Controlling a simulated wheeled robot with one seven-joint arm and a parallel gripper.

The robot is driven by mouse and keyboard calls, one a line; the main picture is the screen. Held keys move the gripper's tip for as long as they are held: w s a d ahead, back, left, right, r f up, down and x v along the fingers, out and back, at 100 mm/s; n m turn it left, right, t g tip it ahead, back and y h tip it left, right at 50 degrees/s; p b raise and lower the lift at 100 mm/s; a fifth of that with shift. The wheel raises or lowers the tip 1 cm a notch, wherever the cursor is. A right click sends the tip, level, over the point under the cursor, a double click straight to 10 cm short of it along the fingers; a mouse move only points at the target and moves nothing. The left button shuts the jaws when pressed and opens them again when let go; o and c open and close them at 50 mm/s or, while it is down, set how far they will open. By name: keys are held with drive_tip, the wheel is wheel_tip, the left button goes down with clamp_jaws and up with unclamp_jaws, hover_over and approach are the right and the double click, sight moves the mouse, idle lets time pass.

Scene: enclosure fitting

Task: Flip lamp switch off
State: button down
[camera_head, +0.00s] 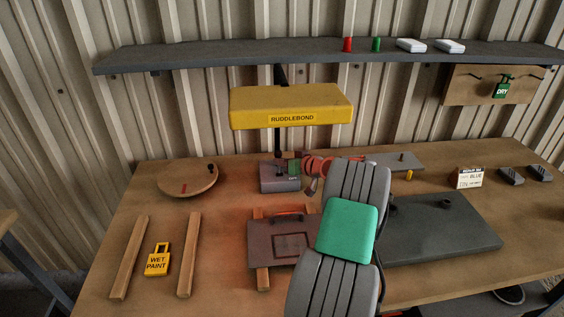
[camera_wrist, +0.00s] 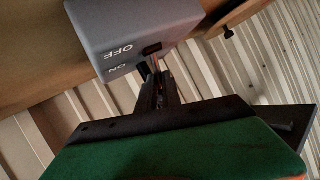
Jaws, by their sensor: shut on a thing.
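The yellow lamp (camera_head: 292,105), lettered RUDDLEBOND, stands over the back of the bench, and a reddish glow lies on the bench below it. A grey switch box (camera_head: 280,183) sits under it. The box (camera_wrist: 135,20) fills the top of the wrist view, with OFF and ON lettering upside down. The dark lamp switch (camera_wrist: 152,48) is on its face beside the OFF lettering. My gripper (camera_wrist: 153,65) is at the switch with its narrow fingers closed on it. The fingers partly hide the switch, so I cannot tell its setting.
A brown panel (camera_head: 270,252) lies on wooden strips in front of the box. A dark grey plate (camera_head: 440,235) is at right. A round wooden board (camera_head: 187,180), two loose strips and a yellow WET PAINT tag (camera_head: 158,259) are at left. A shelf (camera_head: 200,58) runs above.

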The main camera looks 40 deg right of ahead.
drive_tip(key=shift+d+r, duration=0.1)
drive_tip(key=shift+r, duration=0.25)
